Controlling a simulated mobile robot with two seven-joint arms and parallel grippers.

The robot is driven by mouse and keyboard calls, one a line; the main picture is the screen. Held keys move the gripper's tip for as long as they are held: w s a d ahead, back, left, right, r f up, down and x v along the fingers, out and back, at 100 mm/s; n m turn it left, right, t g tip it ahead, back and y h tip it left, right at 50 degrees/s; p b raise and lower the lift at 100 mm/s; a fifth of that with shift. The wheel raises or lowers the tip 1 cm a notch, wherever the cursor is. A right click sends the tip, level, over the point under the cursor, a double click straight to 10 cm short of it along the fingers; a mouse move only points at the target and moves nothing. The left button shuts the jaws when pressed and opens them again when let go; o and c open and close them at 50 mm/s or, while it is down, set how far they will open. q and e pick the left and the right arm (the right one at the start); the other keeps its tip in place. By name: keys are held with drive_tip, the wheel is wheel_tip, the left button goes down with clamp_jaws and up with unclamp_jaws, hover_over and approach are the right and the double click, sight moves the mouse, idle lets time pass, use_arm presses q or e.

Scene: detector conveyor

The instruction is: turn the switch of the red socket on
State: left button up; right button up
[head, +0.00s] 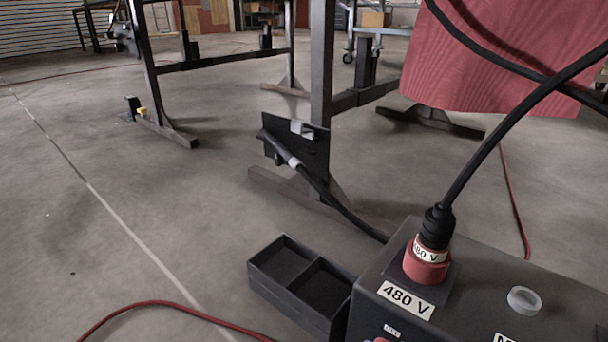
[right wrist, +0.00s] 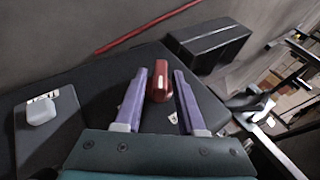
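The red socket (head: 427,262) sits on top of a dark box (head: 470,285), with a "480 V" label in front and a black plug and cable standing in it. A small "OFF" label (head: 392,331) and a sliver of red (head: 376,340) show at the bottom edge of the head view. In the right wrist view a red switch handle (right wrist: 158,82) stands between the two purple fingers of my right gripper (right wrist: 161,74). The gripper is open around it; whether a finger touches it I cannot tell. My left gripper is in neither view.
A black two-compartment tray (head: 300,285) lies beside the box and shows in the right wrist view (right wrist: 208,45). A white round knob (head: 524,299) is on the box's top. A red cable (head: 165,304) crosses the floor. Dark metal table legs (head: 320,90) stand behind.

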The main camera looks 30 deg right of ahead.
drive_tip(key=shift+a, duration=0.1)
clamp_jaws()
idle(0.3)
drive_tip(key=shift+f+t, duration=0.1)
drive_tip(key=shift+t, duration=0.2)
drive_tip(key=shift+m+t, duration=0.3)
drive_tip(key=shift+t, duration=0.3)
drive_tip(key=shift+s+f+t+y, duration=0.25)
drive_tip(key=shift+t+y, duration=0.25)
drive_tip(key=shift+t, duration=0.2)
drive_tip(key=shift+r+t, duration=0.1)
drive_tip(key=shift+t, duration=0.2)
